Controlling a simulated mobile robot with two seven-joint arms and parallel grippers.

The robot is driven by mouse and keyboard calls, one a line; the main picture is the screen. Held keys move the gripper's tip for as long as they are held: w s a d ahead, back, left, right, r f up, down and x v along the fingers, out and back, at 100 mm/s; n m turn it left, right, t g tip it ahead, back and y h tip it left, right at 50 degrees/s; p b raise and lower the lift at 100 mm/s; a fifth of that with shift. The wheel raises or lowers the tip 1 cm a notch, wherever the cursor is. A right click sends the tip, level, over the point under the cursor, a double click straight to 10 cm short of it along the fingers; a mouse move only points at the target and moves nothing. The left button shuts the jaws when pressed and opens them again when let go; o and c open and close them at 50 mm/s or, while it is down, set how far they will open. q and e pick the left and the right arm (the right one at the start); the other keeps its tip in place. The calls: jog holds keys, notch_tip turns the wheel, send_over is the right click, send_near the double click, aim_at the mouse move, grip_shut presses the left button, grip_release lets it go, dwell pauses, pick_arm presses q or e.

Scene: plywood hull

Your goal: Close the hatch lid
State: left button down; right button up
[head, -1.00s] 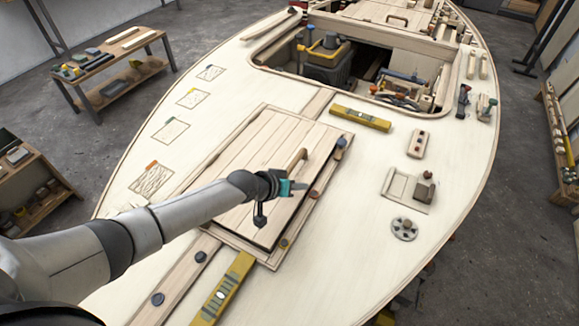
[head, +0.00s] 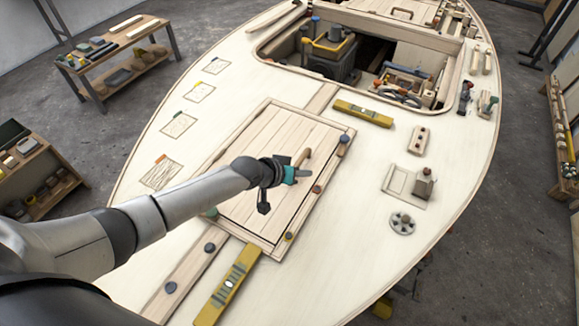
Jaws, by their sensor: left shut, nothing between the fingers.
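The hatch lid (head: 266,147) is a pale planked panel in the middle of the deck. It lies flat, or nearly flat, within its wooden frame (head: 232,240), with a thin dark line along its right edge. A wooden bar handle (head: 308,154) stands near the lid's right side. My left gripper (head: 306,173), with teal fingers, is shut and empty over the lid's right part, just in front of the handle. I cannot tell whether it touches the lid. My left forearm hides the lid's lower left part. My right gripper is out of view.
Yellow levels lie on the deck beyond the frame (head: 362,113) and in front of it (head: 228,283). A large open cockpit (head: 350,65) with tools lies behind. A grey disc (head: 402,222) and a small block (head: 424,185) sit at right. The deck between them is mostly clear.

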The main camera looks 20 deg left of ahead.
pick_arm(q)
jog(key=s+a+r+p, duration=0.1)
jog(key=s+r+p, duration=0.1)
jog(key=s+r, duration=0.4)
jog(key=shift+s+a+p, duration=0.15)
jog(key=shift+s+p, duration=0.1)
jog(key=shift+p, duration=0.05)
